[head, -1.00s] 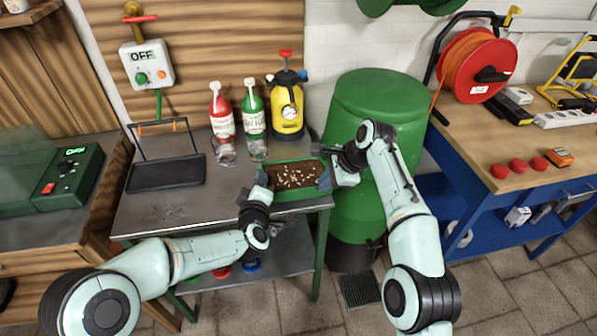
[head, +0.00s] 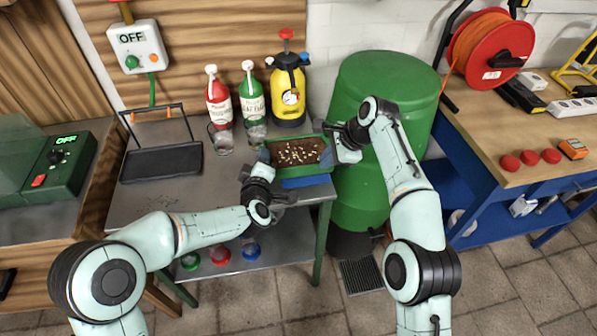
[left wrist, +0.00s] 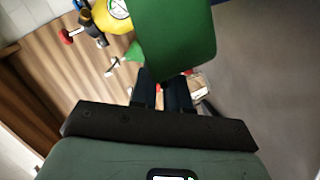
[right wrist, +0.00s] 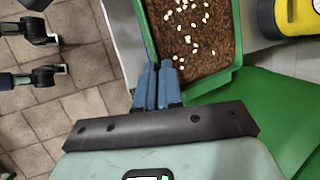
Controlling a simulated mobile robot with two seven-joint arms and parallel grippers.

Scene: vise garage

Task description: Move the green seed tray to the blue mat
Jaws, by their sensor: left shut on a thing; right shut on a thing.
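The green seed tray (head: 302,170), filled with brown soil and pale seeds, is held between my two grippers at the right end of the grey table. My left gripper (head: 265,166) is shut on its left side and my right gripper (head: 333,149) on its right side. The tray looks level and appears raised a little. Its green wall fills the top of the left wrist view (left wrist: 175,35); its soil shows in the right wrist view (right wrist: 190,35). The blue mat (head: 306,182) shows as a strip at the tray's front edge; the rest is hidden under the tray.
A red bottle (head: 219,108), a green bottle (head: 252,100) and a yellow sprayer (head: 288,95) stand close behind the tray. A black handled tray (head: 160,163) lies on the left. A green barrel (head: 375,100) stands right of the table.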

